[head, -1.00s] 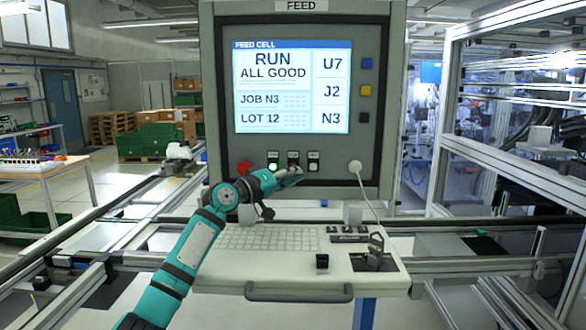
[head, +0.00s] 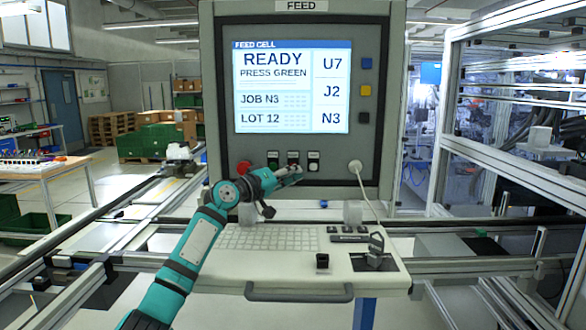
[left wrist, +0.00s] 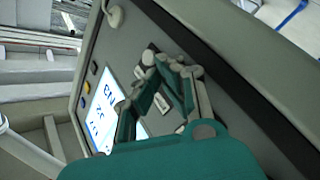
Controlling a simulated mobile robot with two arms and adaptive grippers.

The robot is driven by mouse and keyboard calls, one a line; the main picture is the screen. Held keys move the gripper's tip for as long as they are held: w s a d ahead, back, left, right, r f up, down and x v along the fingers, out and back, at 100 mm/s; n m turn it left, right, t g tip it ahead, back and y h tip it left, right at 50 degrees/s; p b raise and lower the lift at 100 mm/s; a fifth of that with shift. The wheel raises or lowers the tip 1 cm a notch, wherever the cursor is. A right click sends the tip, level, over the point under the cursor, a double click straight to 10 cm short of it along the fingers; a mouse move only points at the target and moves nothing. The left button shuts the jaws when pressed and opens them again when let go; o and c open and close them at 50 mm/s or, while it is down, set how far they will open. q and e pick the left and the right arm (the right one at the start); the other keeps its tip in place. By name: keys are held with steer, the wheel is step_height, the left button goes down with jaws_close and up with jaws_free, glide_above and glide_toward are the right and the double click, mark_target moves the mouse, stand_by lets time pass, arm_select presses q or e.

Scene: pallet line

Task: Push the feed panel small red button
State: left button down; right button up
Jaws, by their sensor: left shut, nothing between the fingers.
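The feed panel (head: 385,150) stands upright ahead, its screen (head: 291,87) reading "READY PRESS GREEN". The small red button is hidden behind the tips. In the left wrist view the fingertips (left wrist: 178,66) are close to the panel beside a pale round button (left wrist: 148,58); contact cannot be made out.
A shelf with a keyboard (head: 268,239) and a front handle (head: 298,292) juts out below the panel. A white cable (head: 367,195) hangs from a plug at the panel's right. Conveyor rails run on both sides, and a metal frame (head: 446,130) stands at right.

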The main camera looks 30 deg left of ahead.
arm_select(q)
steer(key=shift+s+d, duration=0.4)
steer(key=shift+s, duration=0.35)
steer(key=s+d, duration=0.1)
steer(key=s+p, duration=0.1)
steer(key=s+d, duration=0.1)
steer(key=s, duration=0.1)
steer(key=shift+s+d+p, duration=0.1)
steer(key=shift+d+p, duration=0.2)
steer(key=shift+p, duration=0.05)
stand_by(0.7)
